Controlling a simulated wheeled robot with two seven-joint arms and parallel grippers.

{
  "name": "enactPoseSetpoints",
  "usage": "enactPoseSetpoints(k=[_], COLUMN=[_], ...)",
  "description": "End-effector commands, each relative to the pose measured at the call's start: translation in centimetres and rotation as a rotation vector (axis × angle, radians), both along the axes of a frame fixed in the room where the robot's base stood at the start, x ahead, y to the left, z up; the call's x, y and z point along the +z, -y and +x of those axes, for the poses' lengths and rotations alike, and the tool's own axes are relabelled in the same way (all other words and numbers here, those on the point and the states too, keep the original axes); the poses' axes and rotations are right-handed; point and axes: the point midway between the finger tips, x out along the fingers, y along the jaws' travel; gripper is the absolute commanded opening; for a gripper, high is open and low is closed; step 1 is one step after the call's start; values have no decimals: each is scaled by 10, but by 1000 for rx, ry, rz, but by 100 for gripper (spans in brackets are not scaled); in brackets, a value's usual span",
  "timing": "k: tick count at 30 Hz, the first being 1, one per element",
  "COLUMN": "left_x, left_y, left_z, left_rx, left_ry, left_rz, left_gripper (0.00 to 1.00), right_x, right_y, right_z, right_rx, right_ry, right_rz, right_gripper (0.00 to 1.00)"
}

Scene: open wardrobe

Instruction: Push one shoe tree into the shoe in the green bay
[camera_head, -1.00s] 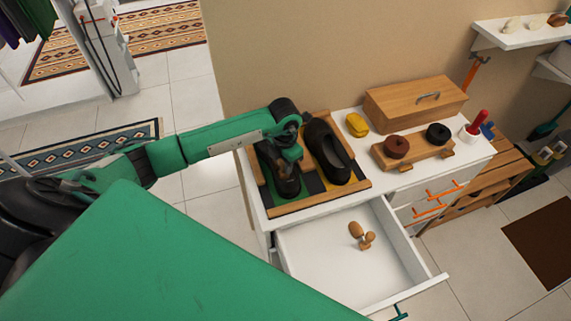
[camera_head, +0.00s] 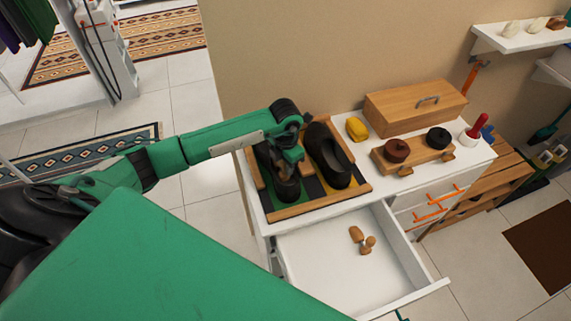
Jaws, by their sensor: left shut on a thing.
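The tray (camera_head: 336,201) on the cabinet top has a green bay (camera_head: 308,187) on the left and a yellow bay on the right. A black shoe (camera_head: 288,190) lies in the green bay, toe toward me. My left gripper (camera_head: 293,158) is down at this shoe's opening, shut on a shoe tree that the gripper and shoe hide. Another wooden shoe tree (camera_head: 358,236) lies in the open drawer.
A second black shoe (camera_head: 325,150) stands close right of my left gripper. The white drawer (camera_head: 318,270) is pulled out in front. A yellow cloth (camera_head: 357,128), a wooden box (camera_head: 415,103) and a rack with two round tins (camera_head: 412,158) fill the right side of the top.

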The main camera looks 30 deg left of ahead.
Motion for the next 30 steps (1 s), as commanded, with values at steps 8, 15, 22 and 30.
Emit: enactPoseSetpoints(k=[8, 15, 22, 30], left_x=[0, -1, -1, -1], left_y=[0, -1, -1, -1], left_z=[0, -1, -1, -1], left_rx=[0, 0, 0, 0], left_ry=[1, 1, 1, 1], left_rz=[0, 0, 0, 0], left_gripper=[0, 0, 0, 49], right_x=[-2, -5, -5, -5], right_y=[0, 0, 0, 0], right_z=[1, 1, 1, 1], right_rx=[0, 0, 0, 0], right_ry=[1, 1, 1, 2], right_rz=[0, 0, 0, 0], right_gripper=[36, 36, 36, 36])
